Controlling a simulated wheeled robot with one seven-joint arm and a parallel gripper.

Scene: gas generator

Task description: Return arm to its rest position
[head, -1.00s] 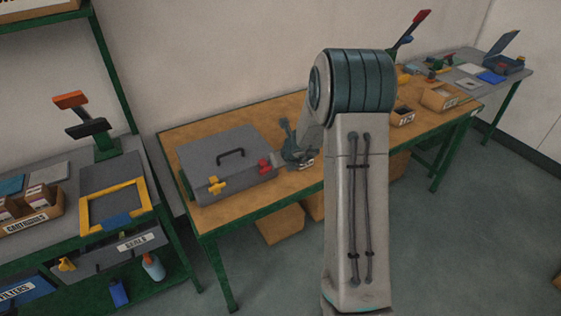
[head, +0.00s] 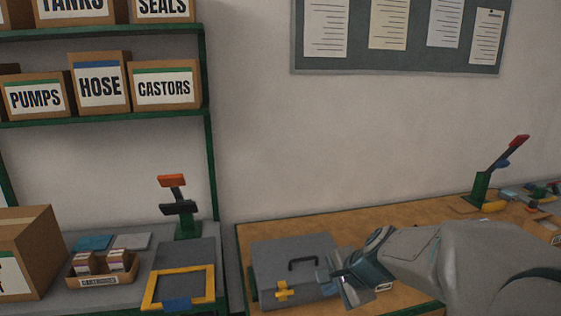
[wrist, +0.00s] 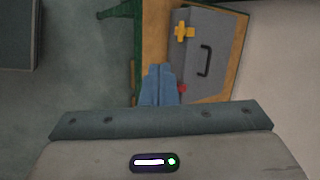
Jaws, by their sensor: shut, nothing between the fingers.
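My arm reaches in from the lower right of the head view. My gripper (head: 350,286) is in front of the right side of a grey case with a black handle (head: 290,252). In the wrist view the blue-grey fingers of my gripper (wrist: 160,72) are together with nothing between them. The case also shows in the wrist view (wrist: 222,62), with a yellow knob (wrist: 185,32) and a bit of red beside the fingertips. Whether the fingers touch the case is unclear.
The case stands on a wooden workbench (head: 395,216) with a green lever stand (head: 482,188) farther right. At left are a bench with a yellow frame (head: 207,284), a box of cartridges (head: 103,268), a cardboard box (head: 28,245) and shelves with labelled boxes.

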